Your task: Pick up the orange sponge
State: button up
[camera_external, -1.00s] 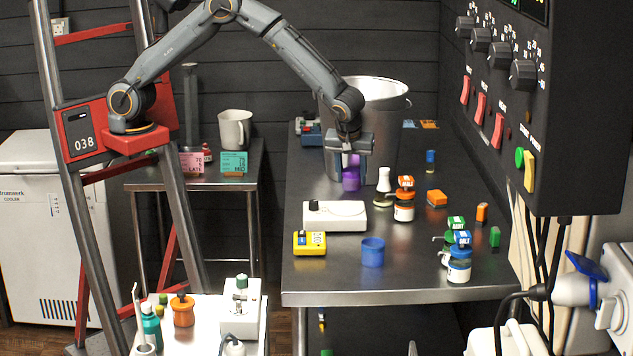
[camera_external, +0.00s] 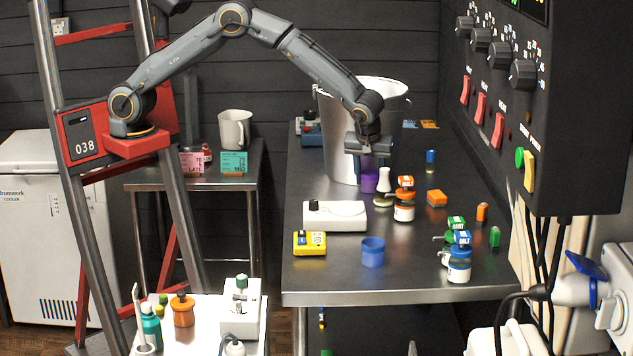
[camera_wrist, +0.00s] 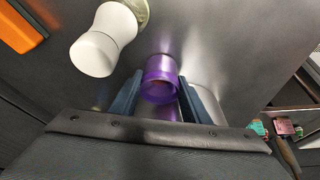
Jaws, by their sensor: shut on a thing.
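An orange block (camera_external: 437,198), which looks like the orange sponge, lies on the steel table right of the orange-labelled jar. A smaller upright orange block (camera_external: 482,211) stands further right. My gripper (camera_external: 369,163) is left of both and is shut on a purple cup (camera_external: 369,182), not on an orange block. In the wrist view the cup (camera_wrist: 160,80) sits between the two blue-grey fingers (camera_wrist: 160,95). An orange piece (camera_wrist: 20,25) shows at the top left corner there, partly cut off. I cannot tell whether the cup touches the table.
A white pestle-shaped object (camera_external: 384,180) stands close right of the cup, beside the orange-labelled jar (camera_external: 404,206). A large steel pot (camera_external: 342,140) is behind my gripper. A white scale (camera_external: 335,216), yellow device (camera_external: 310,243) and blue cup (camera_external: 373,252) stand nearer the front.

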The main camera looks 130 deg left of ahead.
jog(key=o, duration=1.1)
jog(key=shift+f, duration=0.1)
jog(key=shift+r, duration=0.35)
jog(key=b+v, duration=0.3)
jog(key=v, duration=0.8)
jog(key=shift+w+d+r+b, duration=0.1)
jog(key=shift+w+r+b, duration=0.05)
jog(key=shift+r+b, duration=0.2)
